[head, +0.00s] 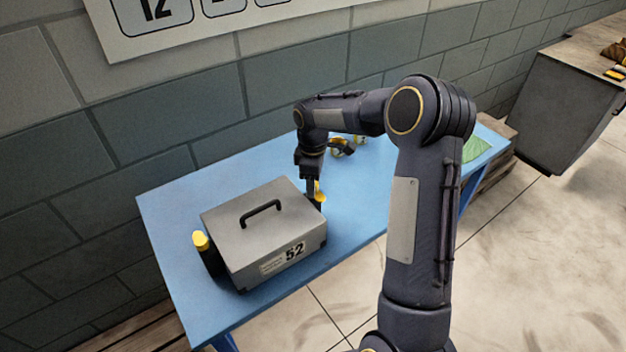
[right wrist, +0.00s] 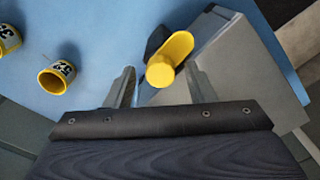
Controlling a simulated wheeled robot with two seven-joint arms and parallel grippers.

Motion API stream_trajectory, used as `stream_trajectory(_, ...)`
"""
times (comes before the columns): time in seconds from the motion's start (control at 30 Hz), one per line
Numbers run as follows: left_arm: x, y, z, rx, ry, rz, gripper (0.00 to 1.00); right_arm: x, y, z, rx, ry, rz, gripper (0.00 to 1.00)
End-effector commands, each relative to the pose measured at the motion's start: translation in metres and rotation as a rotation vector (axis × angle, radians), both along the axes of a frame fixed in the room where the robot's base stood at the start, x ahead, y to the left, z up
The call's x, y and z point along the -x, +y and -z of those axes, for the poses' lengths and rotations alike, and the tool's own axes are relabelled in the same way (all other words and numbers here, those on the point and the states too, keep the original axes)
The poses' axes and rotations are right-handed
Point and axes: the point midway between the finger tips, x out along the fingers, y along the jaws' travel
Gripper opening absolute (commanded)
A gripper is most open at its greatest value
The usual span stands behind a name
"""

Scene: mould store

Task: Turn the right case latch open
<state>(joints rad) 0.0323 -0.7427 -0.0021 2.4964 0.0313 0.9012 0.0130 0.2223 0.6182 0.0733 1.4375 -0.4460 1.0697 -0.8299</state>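The grey case (head: 262,235), marked 52, sits on the blue table with its black handle on top of the closed lid. The right latch (head: 320,196), a yellow lever on a dark mount, is on the case's right side. The left latch (head: 201,241), also yellow and dark, is on the opposite side. My right gripper (head: 312,187) points down at the right latch. In the right wrist view, the right gripper's (right wrist: 161,72) fingers stand apart on either side of the yellow lever (right wrist: 172,57), with a gap on the left. My left gripper is not in view.
The blue table (head: 175,205) stands against a grey block wall. Behind my right gripper are yellow-rimmed rings, one marked 52 (right wrist: 56,79). A green cloth (head: 475,148) lies at the table's right end. A grey cabinet (head: 570,105) stands farther right.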

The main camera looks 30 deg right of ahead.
Motion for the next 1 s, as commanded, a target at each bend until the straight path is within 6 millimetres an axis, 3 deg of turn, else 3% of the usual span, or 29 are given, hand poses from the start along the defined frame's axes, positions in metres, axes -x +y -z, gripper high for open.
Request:
stream_trajectory(0.27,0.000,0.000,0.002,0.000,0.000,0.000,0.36,0.000,0.000,-0.007,0.001,-0.001,0.001,0.49)
stream_trajectory(0.7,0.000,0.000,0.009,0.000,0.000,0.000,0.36,0.000,0.000,-0.072,0.000,-0.001,-0.001,0.49)
stream_trajectory(1.0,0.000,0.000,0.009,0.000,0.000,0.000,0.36,0.000,0.000,-0.078,-0.001,0.001,0.000,0.49)
